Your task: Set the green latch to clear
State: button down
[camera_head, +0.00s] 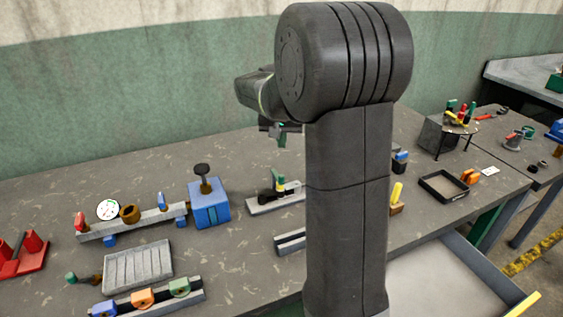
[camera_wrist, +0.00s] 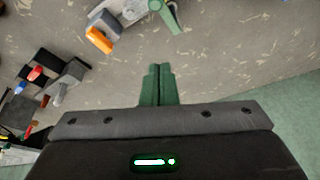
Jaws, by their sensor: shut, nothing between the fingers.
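A green upright piece (camera_head: 278,177) stands on a low grey base with black and yellow parts, behind the middle of the bench. My gripper (camera_head: 279,134) hangs above the bench, partly hidden by my arm. In the wrist view its green fingers (camera_wrist: 157,72) are together and empty. A green part (camera_wrist: 166,14) on a grey piece lies beyond the fingertips, cut by the top edge, apart from them.
A blue box with a black knob (camera_head: 209,205) stands left of the green upright piece. A grey ribbed tray (camera_head: 138,268) lies at front left. A black tray (camera_head: 444,186) is at right. An orange part (camera_wrist: 99,40) lies left of the fingertips. Bare bench surrounds them.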

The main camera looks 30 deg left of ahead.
send_near(277, 173)
jog(key=w+f, duration=0.5)
jog(key=shift+s+d+f+p, duration=0.1)
jog(key=shift+s+d+p, duration=0.15)
jog(key=shift+s, duration=0.4)
jog(key=shift+s+d+f+p, duration=0.1)
jog(key=shift+s+p, duration=0.2)
jog(key=shift+s, duration=0.3)
jog(key=shift+s+d+f+p, duration=0.1)
jog(key=shift+s+d+p, duration=0.15)
jog(key=shift+s, duration=0.4)
